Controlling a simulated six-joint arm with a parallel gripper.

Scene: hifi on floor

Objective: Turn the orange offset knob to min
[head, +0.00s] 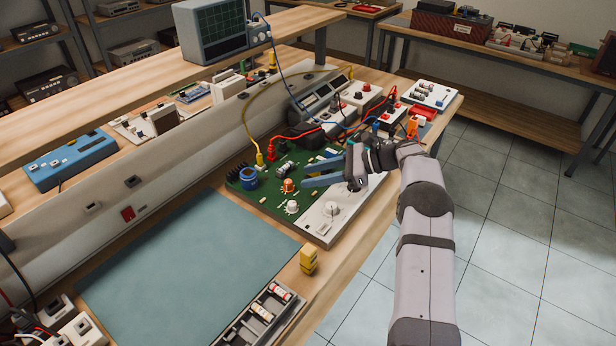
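The orange offset knob (288,185) stands upright on the green circuit board (262,200) in the middle of the bench. Its pointer and scale are too small to read. My gripper (304,175) reaches in from the right, just to the right of the orange knob. Its two blue fingers look spread, with a gap between them and nothing visibly held. The fingertips appear apart from the knob, though the depth is hard to judge. The fingers and wrist hide part of the board behind them.
A white knob (291,207) and a blue cylinder (248,178) stand close by on the board. Red and yellow cables rise behind. A yellow block (308,260) is nearer. The teal mat (190,265) is clear.

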